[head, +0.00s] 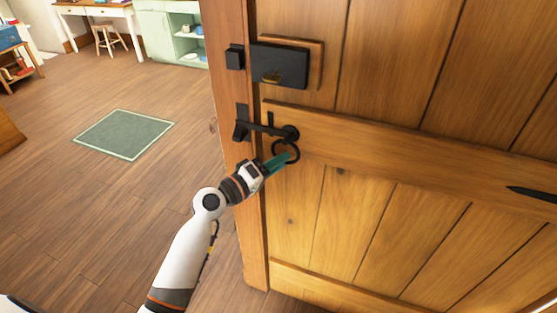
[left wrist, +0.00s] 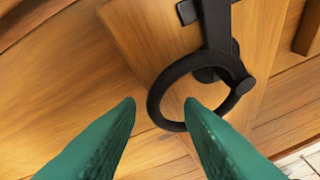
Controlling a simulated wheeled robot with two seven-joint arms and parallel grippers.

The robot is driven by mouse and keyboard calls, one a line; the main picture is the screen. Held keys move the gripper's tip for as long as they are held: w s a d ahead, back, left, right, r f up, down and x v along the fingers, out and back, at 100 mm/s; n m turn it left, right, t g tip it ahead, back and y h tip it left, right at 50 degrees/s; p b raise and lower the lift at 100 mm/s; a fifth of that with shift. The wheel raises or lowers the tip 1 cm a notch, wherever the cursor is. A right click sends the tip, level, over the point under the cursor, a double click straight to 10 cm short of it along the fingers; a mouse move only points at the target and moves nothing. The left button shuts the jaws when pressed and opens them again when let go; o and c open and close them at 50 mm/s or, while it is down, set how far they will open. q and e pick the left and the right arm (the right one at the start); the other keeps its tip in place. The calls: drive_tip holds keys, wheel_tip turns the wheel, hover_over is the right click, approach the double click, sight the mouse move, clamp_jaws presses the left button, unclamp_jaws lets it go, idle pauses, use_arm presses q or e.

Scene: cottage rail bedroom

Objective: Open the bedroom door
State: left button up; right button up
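The bedroom door (head: 365,185) is wooden planks with cross rails and fills the right of the head view. I see no clear gap between it and the wooden post (head: 232,100) at its left. A black latch bar (head: 264,129) reaches from the door to a black catch (head: 242,122) on the post. A black ring handle (head: 295,153) hangs below the latch and shows large in the left wrist view (left wrist: 242,98). My left gripper (left wrist: 160,102) is open at the ring, its green fingers either side of the ring's left edge. The right fingertip overlaps the ring's opening; contact is unclear. My right gripper is out of view.
A black lock box (head: 280,65) is mounted above the latch. Left of the post lies open wooden floor with a green rug (head: 124,134). A stool (head: 108,38), a white desk (head: 95,10) and a pale green cabinet (head: 170,35) stand far back.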

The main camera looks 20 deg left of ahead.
use_arm(q)
drive_tip(key=shift+w+d, duration=0.15)
drive_tip(key=shift+w, duration=0.1)
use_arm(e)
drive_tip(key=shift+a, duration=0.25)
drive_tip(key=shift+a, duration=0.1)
